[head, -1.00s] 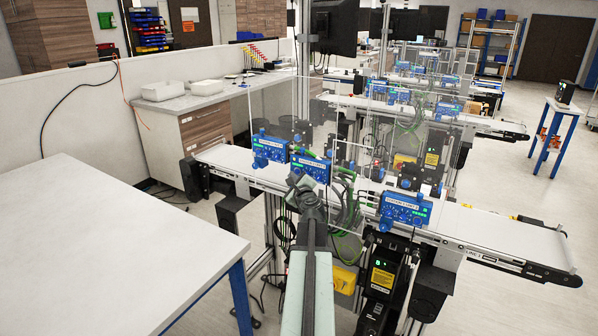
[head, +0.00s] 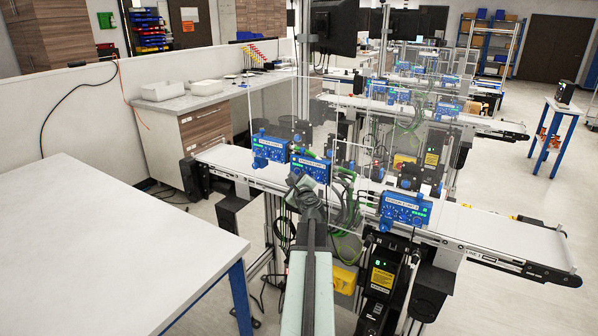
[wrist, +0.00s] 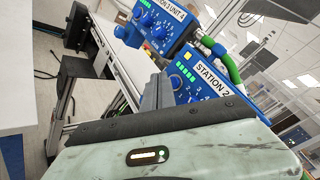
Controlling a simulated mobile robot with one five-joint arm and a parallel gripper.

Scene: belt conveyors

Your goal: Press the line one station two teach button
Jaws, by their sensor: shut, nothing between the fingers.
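The station 2 box (wrist: 205,78), blue with a white label, stands just beyond my finger tips in the wrist view. It has green lights, dials and a small yellow square button (wrist: 175,82) at the left of its face. I cannot read which control is the teach button. In the head view it appears to be the middle blue box (head: 312,166) on the near conveyor, partly behind my gripper (head: 302,184). My gripper (wrist: 158,92) is shut and empty, its dark fingers pointing towards the box. I cannot tell whether they touch it.
A third blue box (head: 405,210) is at the right on the near conveyor (head: 500,232). Green cables and a clear panel are close by. A white table (head: 90,245) fills the left.

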